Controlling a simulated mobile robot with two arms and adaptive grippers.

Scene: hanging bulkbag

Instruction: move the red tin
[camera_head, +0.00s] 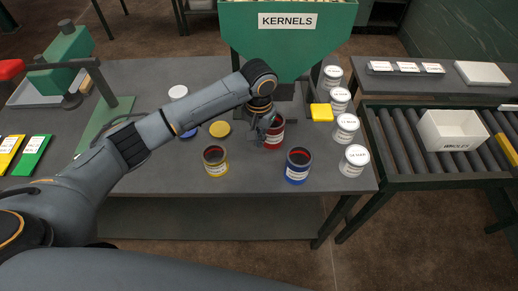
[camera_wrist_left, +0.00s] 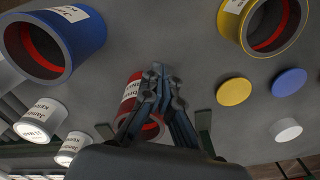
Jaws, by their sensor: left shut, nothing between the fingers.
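The red tin (camera_head: 275,134) stands on the grey table below the green KERNELS hopper, partly hidden by my left gripper (camera_head: 264,126). The gripper points down at the tin's left side. In the left wrist view the shut, empty fingers (camera_wrist_left: 165,78) cross in front of the red tin (camera_wrist_left: 131,92), whose label and part of the rim show. I cannot tell whether they touch it. My right gripper is not in view.
Open yellow (camera_head: 216,162) and blue (camera_head: 298,167) tins stand in front. Yellow (camera_head: 220,129), blue and white (camera_head: 178,92) lids lie left. Several white tins (camera_head: 354,161) line the right edge. A roller conveyor (camera_head: 410,160) with a white bin (camera_head: 452,131) stands right.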

